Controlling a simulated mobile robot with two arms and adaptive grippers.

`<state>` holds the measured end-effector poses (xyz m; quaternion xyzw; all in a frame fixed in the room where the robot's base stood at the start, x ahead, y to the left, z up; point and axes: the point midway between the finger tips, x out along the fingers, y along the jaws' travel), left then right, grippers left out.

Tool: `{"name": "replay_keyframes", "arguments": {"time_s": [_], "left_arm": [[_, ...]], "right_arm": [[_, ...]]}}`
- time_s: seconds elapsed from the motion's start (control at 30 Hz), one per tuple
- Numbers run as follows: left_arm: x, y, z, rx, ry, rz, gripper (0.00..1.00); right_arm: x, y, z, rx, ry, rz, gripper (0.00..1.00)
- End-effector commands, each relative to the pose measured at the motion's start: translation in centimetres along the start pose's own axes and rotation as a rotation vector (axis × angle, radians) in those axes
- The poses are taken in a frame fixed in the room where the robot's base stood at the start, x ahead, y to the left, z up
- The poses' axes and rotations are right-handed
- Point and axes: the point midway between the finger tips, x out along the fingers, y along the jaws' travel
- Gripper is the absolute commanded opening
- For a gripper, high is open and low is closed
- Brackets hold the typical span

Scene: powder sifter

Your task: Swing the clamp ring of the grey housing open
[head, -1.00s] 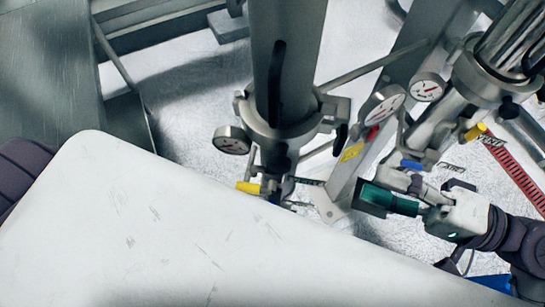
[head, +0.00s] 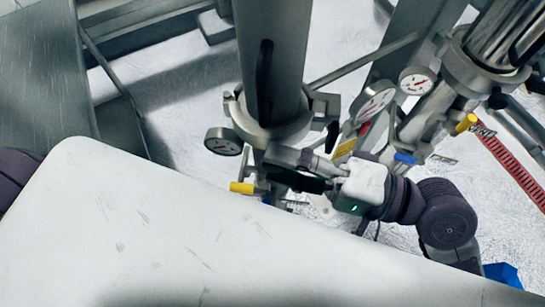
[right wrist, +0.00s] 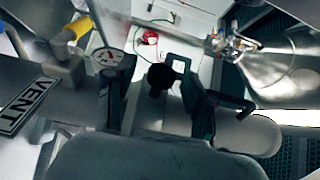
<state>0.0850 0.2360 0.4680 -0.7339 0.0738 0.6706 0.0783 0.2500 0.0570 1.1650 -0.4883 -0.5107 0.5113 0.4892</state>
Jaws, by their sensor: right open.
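A grey cylindrical housing (head: 275,50) stands at the upper middle of the head view. A grey clamp ring (head: 262,135) encircles its lower part; no gap shows in the visible part of the ring. My right gripper (head: 280,167) is open just below the ring's front, its fingers overlapping the fittings there, so contact cannot be told. In the right wrist view the gripper's dark fingers (right wrist: 155,105) frame a black knob (right wrist: 160,78), with nothing visibly gripped. My left gripper is out of view.
A gauge (head: 223,141) sits left of the ring, above a yellow-handled valve (head: 242,188). A second cylinder with its own collar (head: 485,75) and gauges (head: 376,100) stands to the right. A white panel (head: 150,235) fills the lower left.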

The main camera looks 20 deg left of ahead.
Motion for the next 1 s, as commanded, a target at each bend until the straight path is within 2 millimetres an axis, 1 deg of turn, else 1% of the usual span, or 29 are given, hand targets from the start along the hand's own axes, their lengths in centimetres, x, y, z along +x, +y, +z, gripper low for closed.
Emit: {"name": "replay_keyframes", "arguments": {"time_s": [0.03,0.1,0.2,0.47,0.5,0.57,0.8,0.83,1.0], "left_arm": [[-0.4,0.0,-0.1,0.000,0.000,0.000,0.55],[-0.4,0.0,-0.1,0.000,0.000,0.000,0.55],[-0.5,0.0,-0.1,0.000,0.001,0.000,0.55],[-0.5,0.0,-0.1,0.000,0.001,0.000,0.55],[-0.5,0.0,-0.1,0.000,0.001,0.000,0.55],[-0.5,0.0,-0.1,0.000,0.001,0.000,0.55],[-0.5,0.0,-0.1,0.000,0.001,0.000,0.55],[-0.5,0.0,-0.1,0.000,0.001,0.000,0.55],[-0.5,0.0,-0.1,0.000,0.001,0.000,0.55]], "right_arm": [[0.6,-0.3,0.0,0.001,-0.001,-0.003,0.55],[1.1,-0.2,0.0,0.001,0.000,-0.002,0.55],[1.5,-0.2,0.0,0.000,0.000,-0.001,0.55],[1.6,-0.1,0.0,0.000,0.000,0.001,0.55],[1.6,-0.1,0.0,0.000,0.000,0.001,0.51],[1.6,-0.1,0.0,0.000,0.000,0.001,0.41],[1.6,-0.1,0.0,0.000,0.000,0.001,0.01],[1.6,-0.1,0.0,0.000,0.000,0.001,0.00],[1.6,-0.1,0.0,0.000,0.000,0.001,0.00]]}}
